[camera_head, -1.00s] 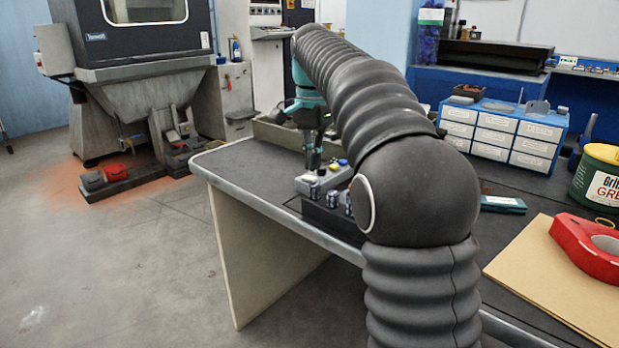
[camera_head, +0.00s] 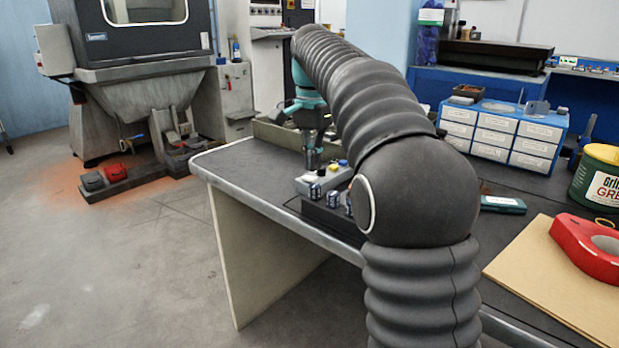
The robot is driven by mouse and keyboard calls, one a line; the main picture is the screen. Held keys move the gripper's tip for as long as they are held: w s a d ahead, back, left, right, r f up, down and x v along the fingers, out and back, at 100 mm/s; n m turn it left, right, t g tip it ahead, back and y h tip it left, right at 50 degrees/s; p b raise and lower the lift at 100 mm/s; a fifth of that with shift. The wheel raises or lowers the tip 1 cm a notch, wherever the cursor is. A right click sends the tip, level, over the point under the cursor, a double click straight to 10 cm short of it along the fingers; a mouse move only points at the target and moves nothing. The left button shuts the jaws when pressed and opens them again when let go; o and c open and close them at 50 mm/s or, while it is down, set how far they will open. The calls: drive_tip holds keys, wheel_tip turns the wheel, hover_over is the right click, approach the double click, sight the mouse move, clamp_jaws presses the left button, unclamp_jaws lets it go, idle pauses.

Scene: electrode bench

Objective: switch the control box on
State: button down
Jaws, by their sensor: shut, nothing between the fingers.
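The control box (camera_head: 313,189) is a small grey box on the dark bench, left of my arm's black sleeve. The switch itself cannot be made out. My arm hides the right part of the box area.
Several dark cylinders (camera_head: 332,199) stand in a black holder just in front of the box. A grey tray (camera_head: 278,136) lies behind. The bench's left end is clear.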

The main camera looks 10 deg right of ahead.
sight(313, 178)
drive_tip(key=shift+f+b, duration=0.7)
drive_tip(key=shift+f, duration=0.5)
idle(0.7)
wheel_tip(313, 178, up, 3)
drive_tip(key=p, duration=0.3)
drive_tip(key=shift+r+p, duration=0.7)
drive_tip(key=shift+r, duration=1.35)
drive_tip(key=shift+s, duration=0.1)
